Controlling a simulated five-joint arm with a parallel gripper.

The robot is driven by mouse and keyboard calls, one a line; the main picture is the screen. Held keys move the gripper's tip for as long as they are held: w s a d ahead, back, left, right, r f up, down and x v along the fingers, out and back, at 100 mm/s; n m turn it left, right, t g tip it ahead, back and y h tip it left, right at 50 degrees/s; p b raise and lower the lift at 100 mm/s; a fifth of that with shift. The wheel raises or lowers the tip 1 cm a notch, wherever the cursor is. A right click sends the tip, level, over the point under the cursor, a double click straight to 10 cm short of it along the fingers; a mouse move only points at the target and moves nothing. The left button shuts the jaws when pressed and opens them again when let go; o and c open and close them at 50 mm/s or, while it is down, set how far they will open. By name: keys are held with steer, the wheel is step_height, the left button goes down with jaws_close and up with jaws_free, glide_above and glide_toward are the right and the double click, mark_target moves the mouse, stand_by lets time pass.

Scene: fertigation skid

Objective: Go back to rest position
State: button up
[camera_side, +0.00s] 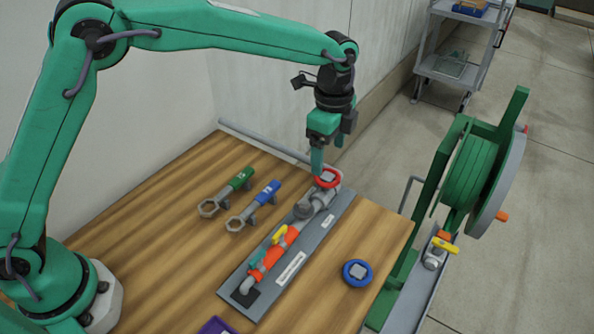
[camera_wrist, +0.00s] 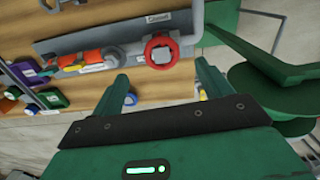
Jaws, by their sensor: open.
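My gripper (camera_side: 328,160) is open and empty, pointing down at the far end of the pipe assembly. In the wrist view my gripper (camera_wrist: 165,78) has its two green fingers spread wide. A red ring-shaped handwheel (camera_side: 327,179) with a grey centre sits on the pipe at the far end of the grey plate (camera_side: 330,224). It also shows in the wrist view (camera_wrist: 161,49), beyond the fingertips and apart from them. In the side view one finger overlaps the wheel's edge; I cannot tell the exact gap. An orange pipe section (camera_side: 273,249) with yellow and teal handles lies nearer.
Wrenches with a green handle (camera_side: 242,178) and a blue handle (camera_side: 268,191) lie left of the plate. A blue ring (camera_side: 357,273) lies right of it on the wooden table (camera_side: 165,240). A green hose reel (camera_side: 468,175) stands right. A cart (camera_side: 452,67) stands behind.

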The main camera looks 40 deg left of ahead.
steer(key=shift+r, duration=0.35)
steer(key=shift+a+r, duration=0.1)
steer(key=shift+s+a+r, duration=0.1)
steer(key=shift+a+r, duration=0.1)
steer(key=s+a+r+n+t, duration=0.3)
steer(key=s+a+r+n, duration=0.65)
steer(key=a, duration=0.45)
steer(key=s+a+n+t, duration=0.1)
steer(key=s+a+n, duration=0.3)
steer(key=s, duration=0.4)
steer(key=s+a+n+t, duration=0.1)
steer(key=s+a+n, duration=0.2)
steer(key=s, duration=0.6)
steer(key=shift+a+f+n+t, duration=0.25)
steer(key=shift+a+n+t, duration=0.1)
steer(key=shift+a, duration=0.9)
